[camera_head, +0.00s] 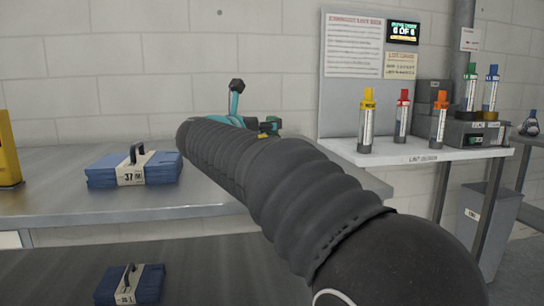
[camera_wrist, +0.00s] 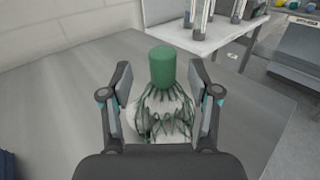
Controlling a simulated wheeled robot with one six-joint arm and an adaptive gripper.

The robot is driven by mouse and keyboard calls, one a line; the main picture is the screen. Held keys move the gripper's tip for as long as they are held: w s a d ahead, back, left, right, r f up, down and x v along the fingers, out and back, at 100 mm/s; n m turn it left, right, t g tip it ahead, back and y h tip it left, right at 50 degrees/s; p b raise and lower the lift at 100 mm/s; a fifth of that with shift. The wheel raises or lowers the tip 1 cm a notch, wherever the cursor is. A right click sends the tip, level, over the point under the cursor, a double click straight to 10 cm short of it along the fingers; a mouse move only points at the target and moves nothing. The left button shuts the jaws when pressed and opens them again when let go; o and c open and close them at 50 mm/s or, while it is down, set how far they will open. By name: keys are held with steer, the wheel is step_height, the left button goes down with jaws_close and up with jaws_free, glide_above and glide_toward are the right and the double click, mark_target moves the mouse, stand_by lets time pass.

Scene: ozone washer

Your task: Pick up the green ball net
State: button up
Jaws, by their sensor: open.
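The green ball net shows in the wrist view, with a green cylindrical top (camera_wrist: 162,68) and dark green netting (camera_wrist: 165,112) around pale balls. It stands on the grey metal table (camera_wrist: 75,80). My gripper (camera_wrist: 163,85) is open, with one finger on each side of the net. Both fingers look apart from the green top; whether they touch the netting I cannot tell. In the head view my black sleeved arm hides most of the gripper and the net.
A blue case (camera_head: 105,172) marked 37 lies on the table at the left, by a yellow object (camera_head: 9,150). A white side table (camera_head: 400,152) at the right holds several coloured-capped cylinders. Another blue case (camera_head: 148,284) sits lower down.

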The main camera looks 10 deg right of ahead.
steer(key=x, duration=0.4)
steer(key=shift+s+d+f, duration=0.1)
steer(key=shift+f, duration=0.1)
jaws_close()
steer(key=shift+r, duration=0.1)
